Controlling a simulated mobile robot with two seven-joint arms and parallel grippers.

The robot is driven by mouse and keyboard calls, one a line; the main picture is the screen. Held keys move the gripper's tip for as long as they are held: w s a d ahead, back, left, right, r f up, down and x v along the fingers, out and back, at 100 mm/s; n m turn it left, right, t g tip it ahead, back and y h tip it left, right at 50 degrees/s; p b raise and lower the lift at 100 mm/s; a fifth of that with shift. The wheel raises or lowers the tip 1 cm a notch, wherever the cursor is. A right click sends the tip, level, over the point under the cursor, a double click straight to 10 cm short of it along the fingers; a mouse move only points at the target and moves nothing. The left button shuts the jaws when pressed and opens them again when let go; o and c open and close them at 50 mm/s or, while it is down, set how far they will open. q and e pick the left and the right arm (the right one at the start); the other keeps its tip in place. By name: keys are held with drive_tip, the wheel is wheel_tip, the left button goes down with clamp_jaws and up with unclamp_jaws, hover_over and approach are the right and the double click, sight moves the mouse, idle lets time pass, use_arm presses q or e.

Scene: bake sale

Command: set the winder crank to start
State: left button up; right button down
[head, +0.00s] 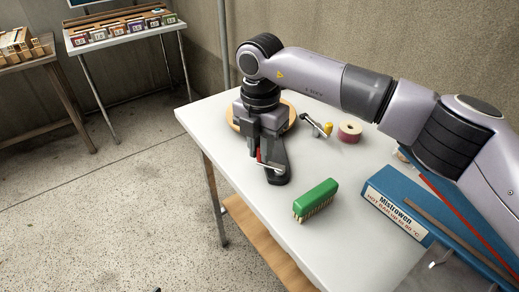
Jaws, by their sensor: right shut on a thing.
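The winder (279,171) is a dark, narrow body standing on the white table near its left edge. Its crank (268,166) is a thin silver arm low on the winder, with a red knob at its left end. My right gripper (260,153) points down and is shut on the crank at the red knob. The fingers partly hide the knob and the back of the winder. I cannot make out a start mark. My left gripper is not in view.
A round wooden piece (291,113) lies behind my right gripper. A metal arm with a yellow knob (328,128) and a pink roll (350,131) are to its right. A green brush (316,200) and a blue box (397,205) stand nearer. The table's front left is clear.

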drive_tip(key=shift+w+d+m, duration=0.15)
drive_tip(key=shift+w+m, duration=0.2)
drive_tip(key=shift+m, duration=0.65)
drive_tip(key=c, duration=1.1)
unclamp_jaws()
drive_tip(key=shift+o, duration=0.2)
drive_tip(key=shift+r, duration=0.1)
wheel_tip(320, 180, up, 7)
